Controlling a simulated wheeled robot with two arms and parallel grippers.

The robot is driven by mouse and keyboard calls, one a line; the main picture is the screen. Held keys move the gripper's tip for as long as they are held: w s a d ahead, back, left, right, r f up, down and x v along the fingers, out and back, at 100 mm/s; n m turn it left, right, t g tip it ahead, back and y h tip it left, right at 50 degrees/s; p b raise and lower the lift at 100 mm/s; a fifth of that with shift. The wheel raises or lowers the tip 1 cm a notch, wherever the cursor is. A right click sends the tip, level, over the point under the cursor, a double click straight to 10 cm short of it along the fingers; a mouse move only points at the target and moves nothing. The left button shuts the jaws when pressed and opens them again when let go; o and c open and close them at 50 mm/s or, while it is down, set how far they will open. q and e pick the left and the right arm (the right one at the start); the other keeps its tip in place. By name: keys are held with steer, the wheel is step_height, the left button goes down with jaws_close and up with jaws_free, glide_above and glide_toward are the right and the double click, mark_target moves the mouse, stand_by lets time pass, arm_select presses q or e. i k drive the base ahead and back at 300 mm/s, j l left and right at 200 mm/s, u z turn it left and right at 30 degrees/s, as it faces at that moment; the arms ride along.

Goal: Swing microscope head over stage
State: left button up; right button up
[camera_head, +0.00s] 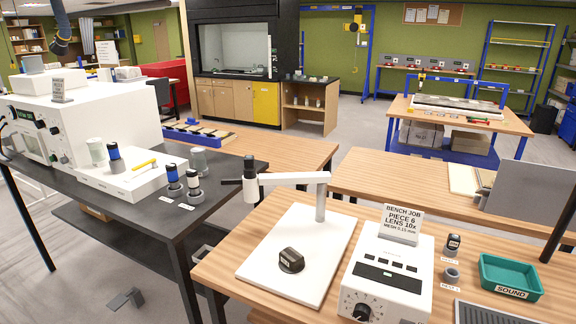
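The microscope stands on the near wooden bench. Its white base plate, the stage (262,262), carries an upright grey post (321,203) near its far right corner. A white arm (292,179) runs left from the top of the post to the microscope head (251,184), which has a dark eyepiece. In the picture the head is left of the plate, out to its side and not above it. A dark lump with a small pale label (291,259) sits on the plate. Neither of my grippers is in view.
Right of the plate are a white control box (395,275) with a knob, a "BENCH JOB" sign (401,224) and a green "SOUND" tray (509,277). A dark table (225,178) with a white machine (90,115) stands left. A grey object (128,299) lies low near the floor.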

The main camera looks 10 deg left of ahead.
mark_target(250, 181)
steer(key=i+j+u, duration=0.1)
steer(key=j, duration=0.3)
steer(key=i+j+u, duration=0.15)
steer(key=j, duration=0.25)
steer(key=i+j+u, duration=0.1)
steer(key=j, duration=0.3)
steer(key=i+j+u, duration=0.1)
steer(key=i+j, duration=0.15)
steer(key=j, duration=0.1)
